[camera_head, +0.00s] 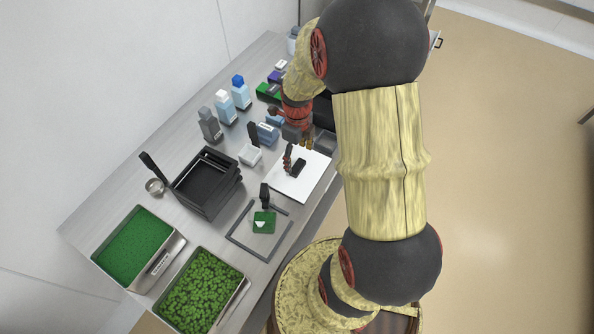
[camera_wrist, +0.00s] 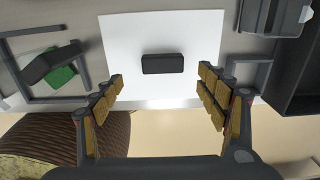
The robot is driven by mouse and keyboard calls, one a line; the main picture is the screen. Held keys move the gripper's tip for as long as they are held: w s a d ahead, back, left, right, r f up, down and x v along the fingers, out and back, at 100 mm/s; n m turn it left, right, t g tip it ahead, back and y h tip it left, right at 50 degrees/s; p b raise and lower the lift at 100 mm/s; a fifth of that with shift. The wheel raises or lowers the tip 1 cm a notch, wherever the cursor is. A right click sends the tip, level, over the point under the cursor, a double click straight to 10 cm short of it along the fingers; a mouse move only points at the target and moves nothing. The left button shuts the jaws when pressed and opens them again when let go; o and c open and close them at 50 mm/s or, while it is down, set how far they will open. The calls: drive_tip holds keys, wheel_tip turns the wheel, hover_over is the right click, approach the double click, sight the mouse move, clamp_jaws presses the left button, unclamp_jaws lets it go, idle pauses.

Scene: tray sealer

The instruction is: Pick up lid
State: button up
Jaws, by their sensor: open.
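A flat white panel (camera_head: 314,178) lies near the table's front edge, with a black block (camera_head: 299,168) on its middle. Together they look like the lid and its handle, though I cannot tell for certain. In the wrist view the white panel (camera_wrist: 130,38) lies below, and the black block (camera_wrist: 162,64) is centred between my fingers. My gripper (camera_wrist: 162,77) is open and empty, one finger on each side of the block and apart from it. In the head view my gripper (camera_head: 298,148) is over the panel, partly hidden by my arm.
A grey frame (camera_head: 281,243) around a green piece (camera_head: 264,221) lies left of the panel. A black tray stack (camera_head: 222,205), two green-filled containers (camera_head: 165,262) (camera_head: 232,305), a small white box (camera_head: 250,158) and several bottles (camera_head: 226,107) stand around. Clear tabletop is limited.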

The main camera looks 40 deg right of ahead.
sight(297, 166)
drive_tip(key=f+b, duration=0.1)
drive_tip(key=f, duration=0.2)
drive_tip(key=f+b, duration=0.1)
drive_tip(key=f, duration=0.2)
drive_tip(key=shift+w+d+b, duration=0.15)
drive_tip(key=shift+d+b, duration=0.05)
drive_tip(key=shift+b, duration=0.2)
drive_tip(key=shift+c, duration=1.2)
drive_tip(key=c, duration=1.1)
